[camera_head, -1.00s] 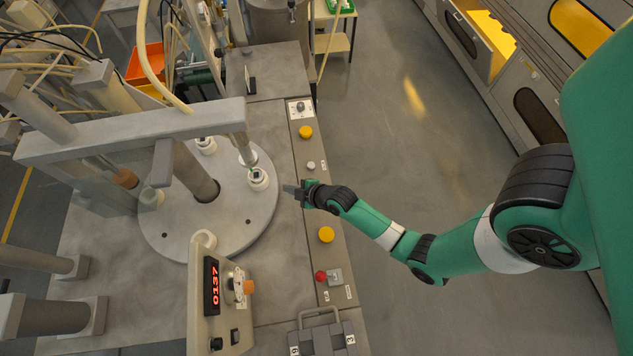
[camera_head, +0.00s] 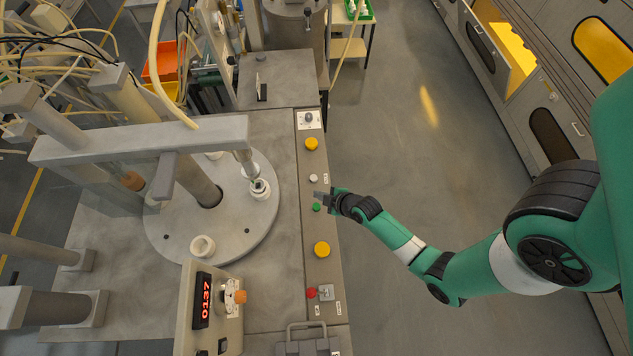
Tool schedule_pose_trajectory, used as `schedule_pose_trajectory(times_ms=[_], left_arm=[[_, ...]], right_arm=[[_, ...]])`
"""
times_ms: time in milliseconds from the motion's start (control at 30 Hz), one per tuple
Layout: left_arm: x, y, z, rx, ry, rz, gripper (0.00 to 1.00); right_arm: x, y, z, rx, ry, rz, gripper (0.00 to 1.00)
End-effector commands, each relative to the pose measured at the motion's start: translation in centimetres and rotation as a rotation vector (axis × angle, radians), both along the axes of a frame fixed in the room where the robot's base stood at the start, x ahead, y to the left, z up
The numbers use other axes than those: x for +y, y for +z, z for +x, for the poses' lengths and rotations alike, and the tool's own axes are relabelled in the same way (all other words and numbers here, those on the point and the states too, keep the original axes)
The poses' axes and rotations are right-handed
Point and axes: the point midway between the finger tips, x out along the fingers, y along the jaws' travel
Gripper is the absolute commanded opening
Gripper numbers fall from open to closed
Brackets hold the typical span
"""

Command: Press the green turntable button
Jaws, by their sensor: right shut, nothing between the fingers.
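The green button (camera_head: 317,207) is a small round button on the control strip (camera_head: 316,225) to the right of the turntable. My right gripper (camera_head: 318,195) is shut and empty. Its fingertips are just above the green button in the picture, over the strip, and the button shows clear of them. I cannot tell the height of the fingertips above the strip. The grey round turntable (camera_head: 228,222) carries white sockets, one of them (camera_head: 203,247) at its near side. My left gripper is not in view.
On the same strip are a white button (camera_head: 313,178), two yellow buttons (camera_head: 311,144) (camera_head: 322,249) and a red button (camera_head: 311,292). A display box (camera_head: 202,300) reading 0137 stands at the near side. The floor right of the bench is clear.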

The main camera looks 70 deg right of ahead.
Motion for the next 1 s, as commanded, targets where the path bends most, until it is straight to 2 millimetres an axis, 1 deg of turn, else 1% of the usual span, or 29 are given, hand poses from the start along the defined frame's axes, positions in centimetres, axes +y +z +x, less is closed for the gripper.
schedule_pose_trajectory(times_ms=[33,300,400,500,633,1000], left_arm=[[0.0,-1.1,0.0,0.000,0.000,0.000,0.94],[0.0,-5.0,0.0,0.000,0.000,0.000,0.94],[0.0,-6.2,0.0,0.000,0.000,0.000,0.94],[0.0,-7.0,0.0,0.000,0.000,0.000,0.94],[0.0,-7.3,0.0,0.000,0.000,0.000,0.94],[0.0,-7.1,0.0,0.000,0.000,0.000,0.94]], right_arm=[[0.0,-1.2,0.0,0.000,0.000,0.000,0.00],[0.0,-5.2,0.0,0.000,0.000,0.000,0.00],[0.0,-6.5,0.0,0.000,0.000,0.000,0.00],[0.0,-7.4,0.0,0.000,0.000,0.000,0.00],[0.0,-7.7,0.0,0.000,0.000,0.000,0.00],[0.0,-7.6,0.0,0.000,0.000,0.000,0.00]])
